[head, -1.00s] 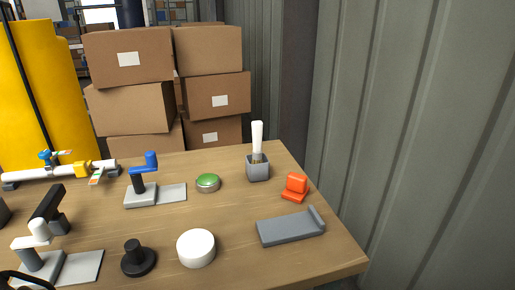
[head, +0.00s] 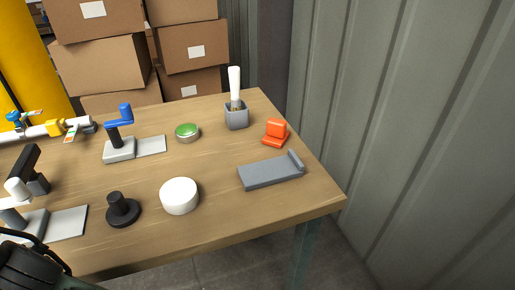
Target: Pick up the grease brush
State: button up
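The grease brush (head: 235,84) appears to be the item with the thick white handle in the head view. It stands nearly upright in a small square grey cup (head: 236,118) near the back right of the wooden table. Its handle sticks up clear above the cup; its lower end is hidden inside. A dark part of my arm with a black cable shows in the bottom left corner, well away from the cup. My gripper's fingers are not visible.
Near the cup are a green-topped round tin (head: 187,132), an orange block-like piece (head: 275,132) and a grey tray (head: 270,173). A white round puck (head: 179,196), black knob (head: 122,209) and blue-handled fixture (head: 119,140) stand further left. A ribbed wall rises at right.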

aim_at(234, 72)
jog(key=k+j+u, duration=0.1)
jog(key=k+u, duration=0.25)
jog(key=k+j+u, duration=0.1)
jog(key=u, duration=0.2)
jog(key=j+u, duration=0.1)
jog(key=u, duration=0.2)
jog(key=i, duration=0.05)
